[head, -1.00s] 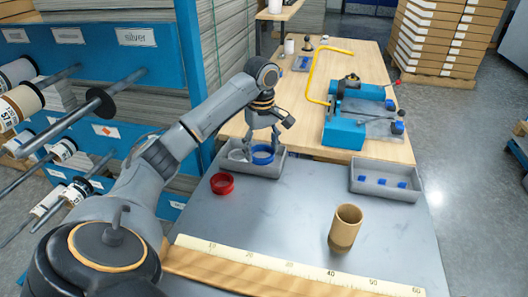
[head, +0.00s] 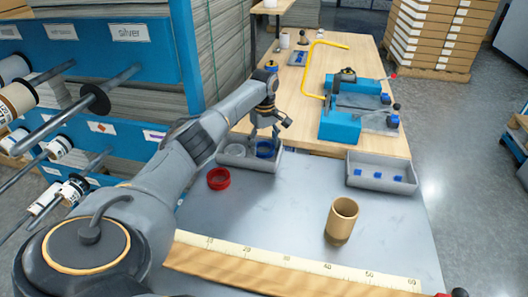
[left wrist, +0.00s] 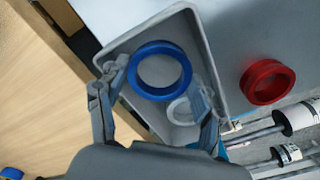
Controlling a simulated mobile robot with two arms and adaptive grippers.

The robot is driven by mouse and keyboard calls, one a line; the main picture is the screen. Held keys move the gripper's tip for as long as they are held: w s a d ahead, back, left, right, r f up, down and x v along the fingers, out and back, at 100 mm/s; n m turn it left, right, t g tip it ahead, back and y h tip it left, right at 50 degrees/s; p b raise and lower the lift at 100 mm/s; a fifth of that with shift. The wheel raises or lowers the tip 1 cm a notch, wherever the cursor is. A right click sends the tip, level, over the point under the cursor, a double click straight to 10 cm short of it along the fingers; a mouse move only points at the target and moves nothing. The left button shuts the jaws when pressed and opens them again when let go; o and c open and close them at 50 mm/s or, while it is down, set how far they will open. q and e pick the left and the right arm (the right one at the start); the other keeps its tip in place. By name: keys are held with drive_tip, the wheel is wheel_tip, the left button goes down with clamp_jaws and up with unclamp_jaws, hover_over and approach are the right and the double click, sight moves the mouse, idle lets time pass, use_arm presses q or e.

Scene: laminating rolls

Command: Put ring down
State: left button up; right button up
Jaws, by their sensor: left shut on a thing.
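The blue ring (head: 265,149) is in my left gripper (head: 265,136), low in the grey tray at the left back of the table. In the left wrist view the blue ring (left wrist: 160,70) lies between the two fingertips, which are shut on it. The tray's front wall (head: 250,164) hides the ring's lower part in the head view, so I cannot tell whether it touches the floor. A pale ring (left wrist: 180,111) lies in the same tray, partly below the blue one. My right gripper is not in view.
A red ring (head: 218,179) lies on the grey table just in front of the tray. A second tray (head: 382,174) with small blue pieces stands right. A tan cup (head: 341,219) and a long ruler (head: 290,265) are nearer. The table's middle is clear.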

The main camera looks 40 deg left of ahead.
use_arm(q)
drive_tip(key=shift+f, duration=1.65)
drive_tip(key=o, duration=1)
drive_tip(key=shift+o, duration=0.2)
wheel_tip(320, 180, up, 12)
drive_tip(key=shift+r, duration=0.2)
